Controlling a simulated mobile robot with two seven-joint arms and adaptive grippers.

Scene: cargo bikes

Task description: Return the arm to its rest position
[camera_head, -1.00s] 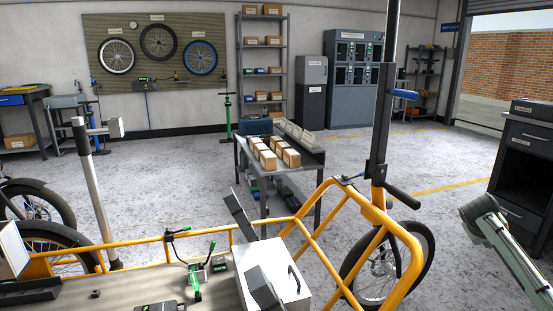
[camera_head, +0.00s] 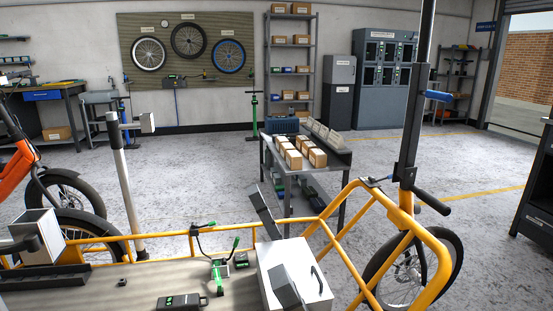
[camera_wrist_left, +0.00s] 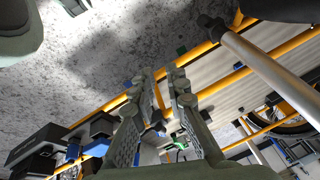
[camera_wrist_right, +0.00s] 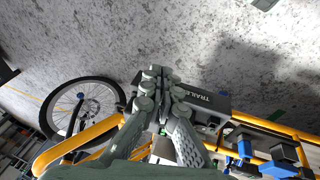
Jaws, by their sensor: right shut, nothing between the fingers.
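In the left wrist view, my left gripper (camera_wrist_left: 163,76) has its two fingers apart, with a gap between them and nothing held. The orange cargo bike frame and its grey deck show beyond it. In the right wrist view, my right gripper (camera_wrist_right: 160,76) has its fingers together and holds nothing. A dark bar lettered TRAILER (camera_wrist_right: 205,98) shows just beyond and beside its fingers; I cannot tell how far off it is. Neither gripper shows in the head view.
The orange cargo bike (camera_head: 430,240) fills the front, with a white box (camera_head: 292,262), a black box (camera_head: 182,302) and green-handled clamps (camera_head: 218,275) on its deck. A cart (camera_head: 270,165) with cartons stands behind. A grey post (camera_head: 127,185) rises at left. Floor between is clear.

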